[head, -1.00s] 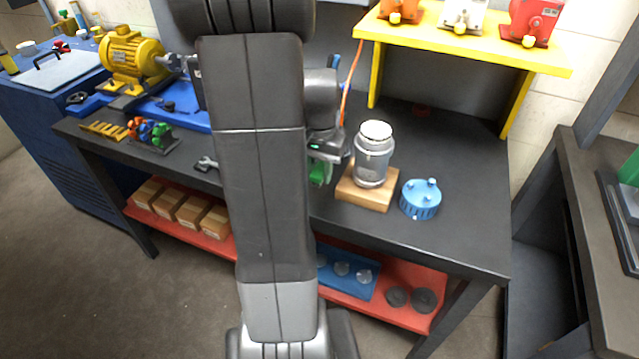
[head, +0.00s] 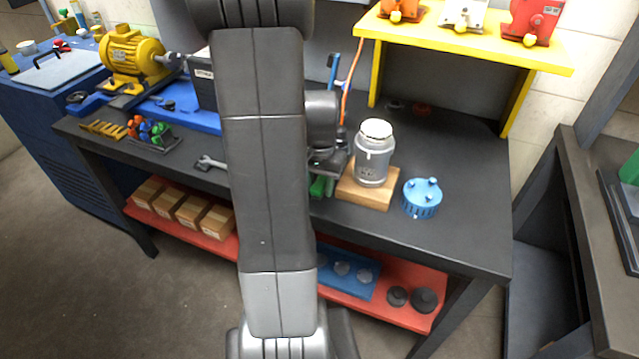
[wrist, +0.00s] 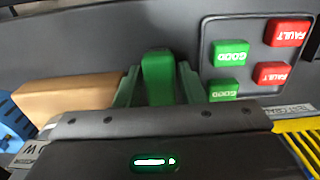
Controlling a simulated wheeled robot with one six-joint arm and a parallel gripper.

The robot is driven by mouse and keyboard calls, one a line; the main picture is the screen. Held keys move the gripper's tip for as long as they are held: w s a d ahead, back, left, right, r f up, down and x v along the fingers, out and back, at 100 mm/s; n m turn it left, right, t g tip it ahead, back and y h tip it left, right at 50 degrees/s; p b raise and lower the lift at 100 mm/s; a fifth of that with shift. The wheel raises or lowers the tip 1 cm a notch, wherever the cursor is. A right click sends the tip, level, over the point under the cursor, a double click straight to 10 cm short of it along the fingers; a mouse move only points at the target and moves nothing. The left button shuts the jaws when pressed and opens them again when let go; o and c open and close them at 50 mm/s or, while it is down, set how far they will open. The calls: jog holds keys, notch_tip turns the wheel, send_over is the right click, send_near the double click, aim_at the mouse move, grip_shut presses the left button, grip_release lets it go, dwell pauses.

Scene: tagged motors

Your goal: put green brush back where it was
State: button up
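The green brush (wrist: 158,80) shows in the wrist view as an upright green block between the two pale green fingers of my gripper (wrist: 159,88). The fingers sit close along both its sides and appear shut on it; whether its lower end touches the bench is hidden. In the head view my gripper (head: 323,187) is low over the dark workbench (head: 440,235), just left of the wooden block (head: 362,194). My arm hides much of this area, and the brush cannot be made out there.
A grey canister (head: 374,155) stands on the wooden block. A blue cap (head: 421,198) stands to its right. Beside the brush in the wrist view are green GOOD tags (wrist: 231,53) and red FAULT tags (wrist: 287,33). A wrench (head: 208,163) lies left of my arm.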

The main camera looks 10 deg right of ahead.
aim_at(320, 183)
jog(key=shift+r, duration=0.1)
notch_tip(320, 183, up, 12)
jog(key=shift+p, duration=0.45)
notch_tip(320, 183, down, 13)
jog(key=shift+r+b, duration=0.15)
jog(key=shift+b, duration=0.35)
notch_tip(320, 183, up, 3)
jog(key=shift+r, duration=0.75)
